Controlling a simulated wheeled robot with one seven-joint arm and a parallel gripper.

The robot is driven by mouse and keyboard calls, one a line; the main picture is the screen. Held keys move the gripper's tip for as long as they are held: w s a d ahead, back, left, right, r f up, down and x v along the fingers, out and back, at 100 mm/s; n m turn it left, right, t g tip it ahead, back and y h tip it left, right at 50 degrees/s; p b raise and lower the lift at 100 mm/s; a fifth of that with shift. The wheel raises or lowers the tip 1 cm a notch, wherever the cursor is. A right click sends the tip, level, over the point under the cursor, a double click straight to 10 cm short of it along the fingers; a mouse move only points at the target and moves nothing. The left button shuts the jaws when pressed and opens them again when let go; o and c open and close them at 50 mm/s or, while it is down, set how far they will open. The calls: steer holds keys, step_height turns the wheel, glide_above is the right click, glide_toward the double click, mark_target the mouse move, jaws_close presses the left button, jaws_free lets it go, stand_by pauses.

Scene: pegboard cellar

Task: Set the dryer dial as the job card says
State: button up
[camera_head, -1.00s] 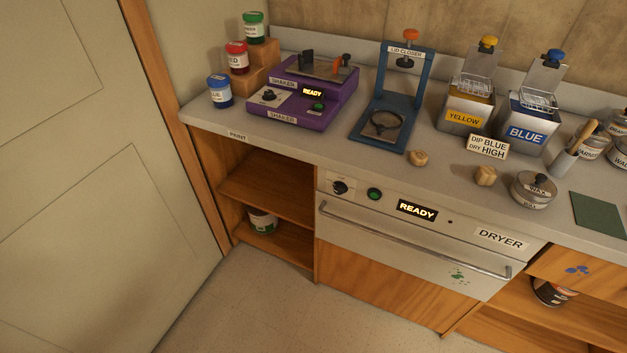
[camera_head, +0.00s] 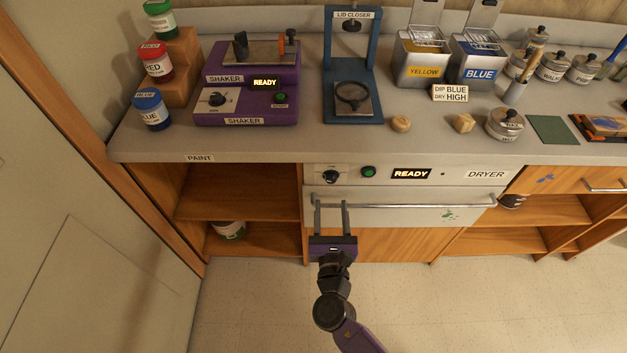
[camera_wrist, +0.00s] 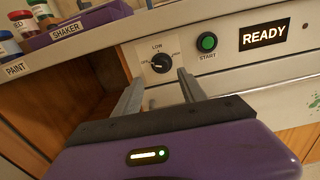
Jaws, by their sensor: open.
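The dryer (camera_head: 470,198) is built in under the counter, and its display reads READY. Its black dial (camera_head: 330,177) sits at the left of the panel; in the wrist view the dial (camera_wrist: 160,62) has LOW above it and small labels at its left and right. Its pointer seems turned left, but this is hard to tell. The job card (camera_head: 450,93) reads DIP BLUE, DRY HIGH. My gripper (camera_head: 331,202) is open and empty, in front of the dryer's handle and below the dial. In the wrist view its fingers reach toward the dial, apparently not touching it.
A green START button (camera_head: 368,172) is right of the dial. The handle bar (camera_head: 420,204) runs across the dryer front below the panel. On the counter above stand a purple shaker (camera_head: 246,108), a blue lid closer (camera_head: 370,50) and wooden blocks. Open shelves (camera_head: 240,190) lie left.

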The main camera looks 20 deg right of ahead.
mark_target(331, 181)
steer(key=x, duration=0.7)
steer(key=shift+w+d, duration=0.2)
steer(key=shift+w, duration=0.1)
jaws_close()
